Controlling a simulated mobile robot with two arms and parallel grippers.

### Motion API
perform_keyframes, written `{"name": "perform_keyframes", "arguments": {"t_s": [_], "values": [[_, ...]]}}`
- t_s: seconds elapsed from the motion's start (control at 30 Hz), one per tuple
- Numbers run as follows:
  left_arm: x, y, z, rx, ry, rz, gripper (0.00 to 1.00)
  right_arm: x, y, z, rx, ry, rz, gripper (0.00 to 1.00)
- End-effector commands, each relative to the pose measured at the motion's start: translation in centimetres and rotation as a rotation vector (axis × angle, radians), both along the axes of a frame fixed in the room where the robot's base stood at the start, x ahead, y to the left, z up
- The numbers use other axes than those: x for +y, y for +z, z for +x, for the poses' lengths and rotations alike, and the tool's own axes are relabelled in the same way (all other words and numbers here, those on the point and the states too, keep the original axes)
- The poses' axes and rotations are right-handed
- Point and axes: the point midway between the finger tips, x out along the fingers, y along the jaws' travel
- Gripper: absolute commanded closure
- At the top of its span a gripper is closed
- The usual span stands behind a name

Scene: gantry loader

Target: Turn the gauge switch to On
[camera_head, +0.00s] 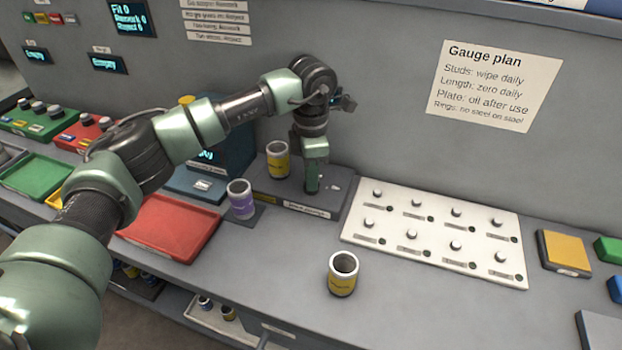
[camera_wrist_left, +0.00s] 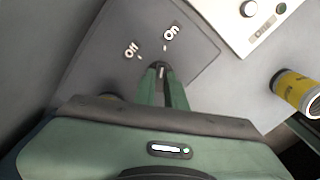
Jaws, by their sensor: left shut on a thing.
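The gauge (camera_head: 268,190) is a low dark grey block on the bench, with a label along its front. My left gripper (camera_head: 312,188) points down onto its right part, next to small white markings. In the left wrist view, my left gripper (camera_wrist_left: 161,82) is shut on the dark gauge switch (camera_wrist_left: 159,66). The fingers hide most of the switch. A short white line on it points up, roughly toward the right-hand tick. The right-hand label (camera_wrist_left: 171,33) reads "On" and the left-hand label (camera_wrist_left: 131,50) appears to read "Off". My right gripper is not in view.
A yellow-banded can (camera_head: 278,160) stands on the gauge's left part. A purple-banded can (camera_head: 241,200) stands left of it. A white board (camera_head: 400,262) with several studs lies to the right. Another yellow-banded can (camera_head: 342,274) stands in front. A red tray (camera_head: 172,228) lies left.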

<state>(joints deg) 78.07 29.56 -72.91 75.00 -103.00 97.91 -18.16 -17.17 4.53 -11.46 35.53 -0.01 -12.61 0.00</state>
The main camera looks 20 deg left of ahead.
Motion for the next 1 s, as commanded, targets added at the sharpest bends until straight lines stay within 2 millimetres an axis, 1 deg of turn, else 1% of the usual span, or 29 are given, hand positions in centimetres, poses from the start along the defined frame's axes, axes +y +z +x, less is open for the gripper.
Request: {"name": "perform_keyframes", "arguments": {"t_s": [0.2, 0.57, 0.6, 0.63, 0.67, 0.93, 1.0], "values": [[-0.03, 0.08, 0.06, -0.003, -0.029, -0.002, 1.0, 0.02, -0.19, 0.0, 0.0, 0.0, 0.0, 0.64], [-0.04, 0.11, 0.07, -0.003, -0.032, -0.002, 1.0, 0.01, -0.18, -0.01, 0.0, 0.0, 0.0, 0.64], [-0.04, 0.11, 0.07, -0.003, -0.032, -0.002, 0.77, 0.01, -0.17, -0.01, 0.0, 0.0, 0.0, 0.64], [-0.04, 0.11, 0.07, -0.003, -0.032, -0.002, 0.69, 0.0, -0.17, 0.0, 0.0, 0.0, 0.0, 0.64], [-0.04, 0.1, 0.06, -0.003, -0.032, -0.002, 0.66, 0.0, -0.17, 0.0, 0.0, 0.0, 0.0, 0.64], [-0.02, 0.06, 0.02, -0.001, -0.03, 0.0, 0.66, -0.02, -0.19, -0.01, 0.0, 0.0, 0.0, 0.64], [-0.02, 0.31, 0.06, -0.002, -0.03, -0.001, 0.66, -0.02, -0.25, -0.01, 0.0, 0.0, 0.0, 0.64]]}}
